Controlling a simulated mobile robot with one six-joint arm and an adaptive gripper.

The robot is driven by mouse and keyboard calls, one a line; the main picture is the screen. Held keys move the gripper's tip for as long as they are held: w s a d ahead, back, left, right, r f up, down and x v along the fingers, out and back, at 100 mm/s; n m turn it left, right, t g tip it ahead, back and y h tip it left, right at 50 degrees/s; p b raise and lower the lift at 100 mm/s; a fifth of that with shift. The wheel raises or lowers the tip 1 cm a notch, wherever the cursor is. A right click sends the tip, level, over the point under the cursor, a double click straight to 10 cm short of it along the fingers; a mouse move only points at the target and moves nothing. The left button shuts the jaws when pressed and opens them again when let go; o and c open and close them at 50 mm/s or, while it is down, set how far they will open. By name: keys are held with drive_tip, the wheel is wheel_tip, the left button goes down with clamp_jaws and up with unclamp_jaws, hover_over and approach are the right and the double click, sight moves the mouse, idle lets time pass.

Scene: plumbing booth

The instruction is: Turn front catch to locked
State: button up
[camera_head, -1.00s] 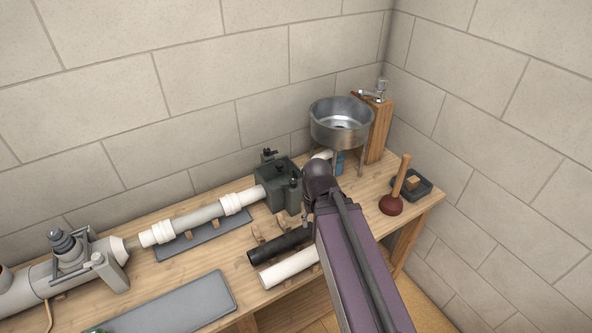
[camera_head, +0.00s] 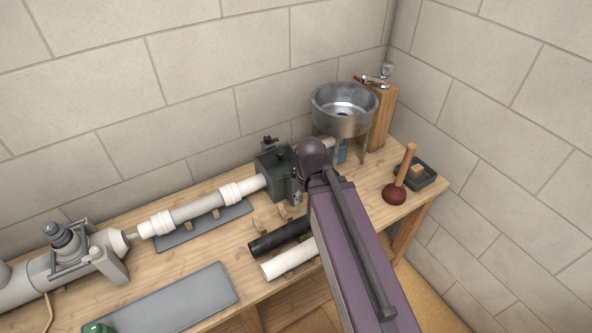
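A dark green box (camera_head: 270,174) stands on the workbench at the end of a white pipe. Small dark fittings (camera_head: 270,142) stick up at its top and back. Its front right side is partly covered by my arm, and I cannot make out the front catch or its position. My purple arm comes in from the lower right, and its rounded dark joint is in front of the box's right edge. My gripper is mostly hidden beyond that joint; small dark and grey parts show beside the box, but I cannot tell the fingers or any contact.
The white pipe (camera_head: 200,208) runs left over a grey mat toward a grey pipe assembly (camera_head: 75,258). A black pipe (camera_head: 278,237) and a white pipe (camera_head: 290,260) lie in front. A metal basin (camera_head: 343,112) stands behind right, a plunger (camera_head: 395,192) to the right.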

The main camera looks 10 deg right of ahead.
sight(295, 170)
drive_tip(key=w+r+n+p, duration=0.4)
drive_tip(key=w+r+p, duration=0.1)
drive_tip(key=w, duration=0.3)
drive_tip(key=w+r+n+p, duration=0.4)
drive_tip(key=w+r, duration=0.1)
drive_tip(key=w, duration=0.2)
drive_tip(key=shift+w+a+n+p, duration=0.2)
drive_tip(key=shift+w+n+p, duration=0.1)
drive_tip(key=shift+w+p, duration=0.05)
drive_tip(key=shift+f, duration=0.1)
wheel_tip(295, 170, down, 14)
drive_tip(key=b, duration=1.3)
drive_tip(key=shift+r+b, duration=0.25)
drive_tip(key=shift+b, duration=0.15)
drive_tip(key=shift+c, duration=0.2)
drive_tip(key=shift+s, duration=0.1)
clamp_jaws()
